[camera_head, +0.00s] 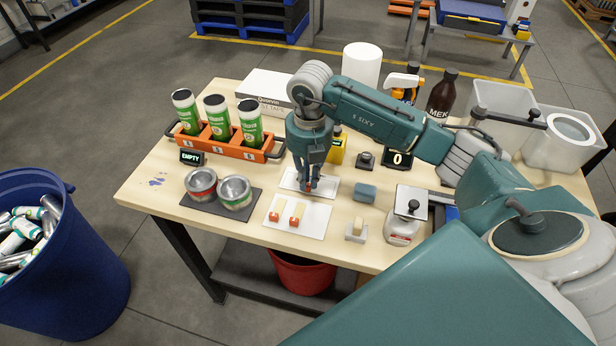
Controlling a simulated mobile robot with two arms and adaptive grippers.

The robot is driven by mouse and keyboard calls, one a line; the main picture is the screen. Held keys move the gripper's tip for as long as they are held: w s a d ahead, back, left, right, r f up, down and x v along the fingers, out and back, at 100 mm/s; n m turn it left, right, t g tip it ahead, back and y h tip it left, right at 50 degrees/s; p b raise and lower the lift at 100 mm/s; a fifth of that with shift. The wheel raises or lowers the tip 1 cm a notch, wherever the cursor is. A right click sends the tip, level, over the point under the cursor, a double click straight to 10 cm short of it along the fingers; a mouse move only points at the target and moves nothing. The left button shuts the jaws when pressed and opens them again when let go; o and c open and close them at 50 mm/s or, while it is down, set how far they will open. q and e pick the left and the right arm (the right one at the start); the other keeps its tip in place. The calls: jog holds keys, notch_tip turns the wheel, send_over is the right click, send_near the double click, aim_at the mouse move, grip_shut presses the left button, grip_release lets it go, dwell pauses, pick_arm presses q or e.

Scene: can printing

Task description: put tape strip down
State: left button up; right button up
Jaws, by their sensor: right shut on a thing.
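My right gripper (309,184) is shut over a small white plate (323,191) near the middle of the table. A small red end of the tape strip (309,186) shows between its fingertips; the fingers hide the rest. I cannot tell whether the strip touches the plate. Two other small strips with red ends and pale tops, one on the left (277,211) and one on the right (297,212), lie on a second white plate (312,222) nearer the front edge. My left gripper is not in view.
An orange rack (232,148) holds green cans at the back left. Two open tins (235,192) stand on a dark mat (199,206). A blue block (364,193), a small stamp-like block (356,229) and a scale-like device (403,224) stand to the right. A blue bin (70,275) of cans stands left.

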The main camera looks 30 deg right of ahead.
aim_at(309, 185)
jog(key=o, duration=0.8)
jog(key=shift+f, duration=0.1)
jog(key=shift+c, duration=0.2)
jog(key=shift+r, duration=0.7)
notch_tip(309, 185, up, 11)
jog(key=b, duration=0.2)
jog(key=shift+s, duration=0.15)
